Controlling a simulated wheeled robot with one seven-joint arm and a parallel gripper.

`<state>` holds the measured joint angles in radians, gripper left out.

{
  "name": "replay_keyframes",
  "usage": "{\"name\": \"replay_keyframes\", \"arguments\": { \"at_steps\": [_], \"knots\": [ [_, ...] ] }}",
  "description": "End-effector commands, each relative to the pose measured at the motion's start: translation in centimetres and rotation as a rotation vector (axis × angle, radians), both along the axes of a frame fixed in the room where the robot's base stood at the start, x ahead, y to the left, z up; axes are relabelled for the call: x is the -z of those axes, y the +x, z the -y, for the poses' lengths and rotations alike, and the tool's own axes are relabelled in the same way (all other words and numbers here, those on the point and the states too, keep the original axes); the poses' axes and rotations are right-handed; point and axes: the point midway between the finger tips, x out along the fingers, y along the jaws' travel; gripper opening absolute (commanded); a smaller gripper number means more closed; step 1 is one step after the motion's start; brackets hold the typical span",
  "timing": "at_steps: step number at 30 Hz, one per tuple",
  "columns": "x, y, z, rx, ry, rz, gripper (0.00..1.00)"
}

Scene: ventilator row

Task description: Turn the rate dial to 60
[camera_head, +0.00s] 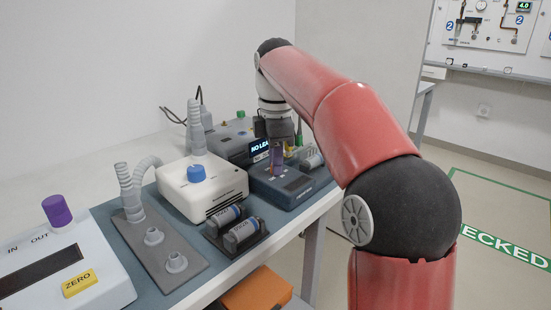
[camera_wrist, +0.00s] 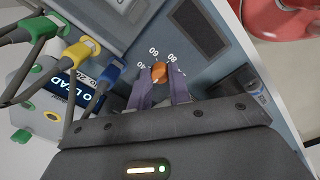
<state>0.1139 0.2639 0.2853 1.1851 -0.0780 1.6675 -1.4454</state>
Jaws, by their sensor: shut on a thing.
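In the head view my gripper (camera_head: 277,157) reaches down onto the dark device (camera_head: 292,187); the knob is hidden there behind the fingers.
A monitor (camera_head: 232,138) with a lit "NO LEAD" screen and coloured plugs (camera_wrist: 78,53) with cables stands close by. A white box (camera_head: 218,190) with a blue knob and a battery holder (camera_head: 236,236) sit nearby. The bench edge is close on the right.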

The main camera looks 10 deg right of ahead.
Motion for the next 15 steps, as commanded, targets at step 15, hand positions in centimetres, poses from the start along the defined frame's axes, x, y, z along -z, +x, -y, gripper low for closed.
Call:
{"name": "replay_keyframes", "arguments": {
  "at_steps": [15],
  "knots": [
    [-0.2,-0.01,-0.09,0.32,-0.002,-0.001,0.0]
  ]
}}
